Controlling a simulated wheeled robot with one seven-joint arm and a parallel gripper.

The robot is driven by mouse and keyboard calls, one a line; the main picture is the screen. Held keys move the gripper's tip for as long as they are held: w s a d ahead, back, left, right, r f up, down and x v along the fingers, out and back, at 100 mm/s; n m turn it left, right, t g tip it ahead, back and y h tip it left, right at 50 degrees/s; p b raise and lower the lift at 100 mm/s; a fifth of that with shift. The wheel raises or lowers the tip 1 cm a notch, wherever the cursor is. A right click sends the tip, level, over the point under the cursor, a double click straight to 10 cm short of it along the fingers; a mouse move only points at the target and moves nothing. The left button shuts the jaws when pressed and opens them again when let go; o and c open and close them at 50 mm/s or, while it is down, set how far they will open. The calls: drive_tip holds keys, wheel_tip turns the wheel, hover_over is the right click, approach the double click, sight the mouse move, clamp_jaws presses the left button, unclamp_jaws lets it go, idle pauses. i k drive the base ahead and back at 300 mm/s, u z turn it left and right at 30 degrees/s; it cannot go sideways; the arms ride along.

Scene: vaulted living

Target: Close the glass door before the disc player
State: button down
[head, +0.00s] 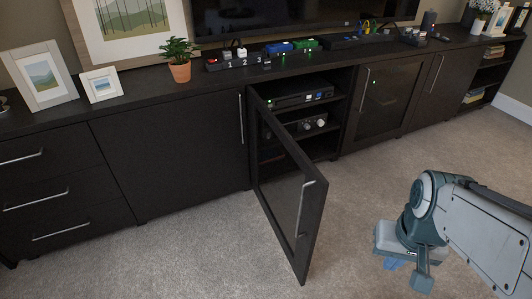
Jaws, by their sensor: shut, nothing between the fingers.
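The glass door (286,199) has a dark frame and a silver bar handle (304,207). It stands wide open, swung out into the room from its left side. Behind it the disc player (303,96), a dark box with a small green light, sits on the upper shelf of the open compartment. My gripper (397,264) is low over the carpet at the lower right, to the right of the door and apart from it. Its fingers are small and partly hidden by the wrist; they look shut and empty.
The long dark cabinet has a closed solid door (170,135) to the left and a closed glass door (385,100) to the right. A second device with knobs (308,124) sits below the player. A potted plant (179,60) stands on top. Carpet (350,190) between door and arm is clear.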

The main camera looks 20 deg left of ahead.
sight(295, 224)
drive_tip(key=u, duration=0.8)
drive_tip(key=i, duration=0.5)
drive_tip(key=z, duration=0.05)
